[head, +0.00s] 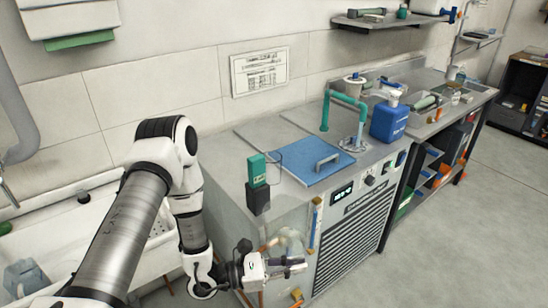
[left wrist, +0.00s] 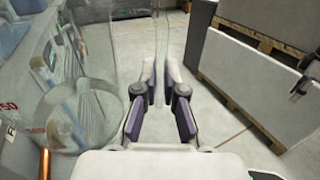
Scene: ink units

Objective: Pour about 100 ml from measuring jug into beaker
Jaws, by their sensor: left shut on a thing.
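My left gripper (head: 288,264) is low in front of the grey machine. In the left wrist view its fingers (left wrist: 158,90) are closed on a clear upright strip, which looks like the handle of the measuring jug. The clear jug (left wrist: 95,60) with red marks fills the left of that view, close beside the fingers. In the head view the jug shows only faintly, as a clear shape (head: 290,238) above the fingers. Its liquid level cannot be made out. I cannot pick out the beaker for certain. My right gripper is not in view.
The grey machine has a blue lid (head: 312,160) and a green-and-black device (head: 257,180) on its near corner. A white basin (head: 60,240) holding a bluish vessel (head: 24,277) is at left. Floor at right is clear.

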